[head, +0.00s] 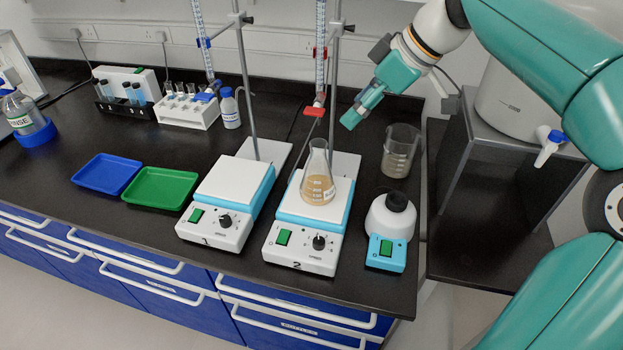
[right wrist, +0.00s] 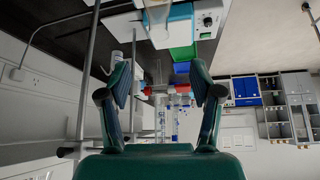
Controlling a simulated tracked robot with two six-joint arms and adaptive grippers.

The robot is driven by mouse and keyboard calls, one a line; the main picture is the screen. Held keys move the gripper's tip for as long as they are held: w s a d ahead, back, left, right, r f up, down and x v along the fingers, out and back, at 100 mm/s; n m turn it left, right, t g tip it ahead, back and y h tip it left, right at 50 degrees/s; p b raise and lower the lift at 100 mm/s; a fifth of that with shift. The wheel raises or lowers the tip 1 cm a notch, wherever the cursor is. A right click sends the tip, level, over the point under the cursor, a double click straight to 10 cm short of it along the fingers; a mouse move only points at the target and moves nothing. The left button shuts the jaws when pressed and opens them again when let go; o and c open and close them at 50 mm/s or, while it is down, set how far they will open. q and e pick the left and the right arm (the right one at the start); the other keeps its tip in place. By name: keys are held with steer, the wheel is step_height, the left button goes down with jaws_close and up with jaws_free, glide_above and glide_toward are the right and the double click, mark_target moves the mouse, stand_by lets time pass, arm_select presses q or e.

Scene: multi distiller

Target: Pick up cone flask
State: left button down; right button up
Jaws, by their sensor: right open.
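The cone flask (head: 318,182) is clear glass with amber liquid and a white label. It stands upright on the white top of the stirrer marked 2 (head: 305,242) in the head view. My right gripper (head: 352,117) is up and to the right of the flask's neck, apart from it. In the right wrist view, the two fingers of my right gripper (right wrist: 160,88) are spread with nothing held between them. My left gripper is not in view.
A retort stand with a burette (head: 320,45) and red clamp rises behind the flask. A beaker (head: 400,150) and a small white-and-blue device (head: 388,225) stand to the right. Stirrer 1 (head: 228,205), a green tray (head: 160,188) and a blue tray (head: 107,174) are to the left.

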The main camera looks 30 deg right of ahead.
glide_toward(318, 171)
steer(key=w, duration=0.3)
steer(key=x, duration=0.5)
steer(key=shift+w+r+p, duration=0.15)
steer(key=shift+w+p, duration=0.1)
steer(key=shift+p, duration=0.1)
steer(key=shift+d, duration=0.1)
jaws_close()
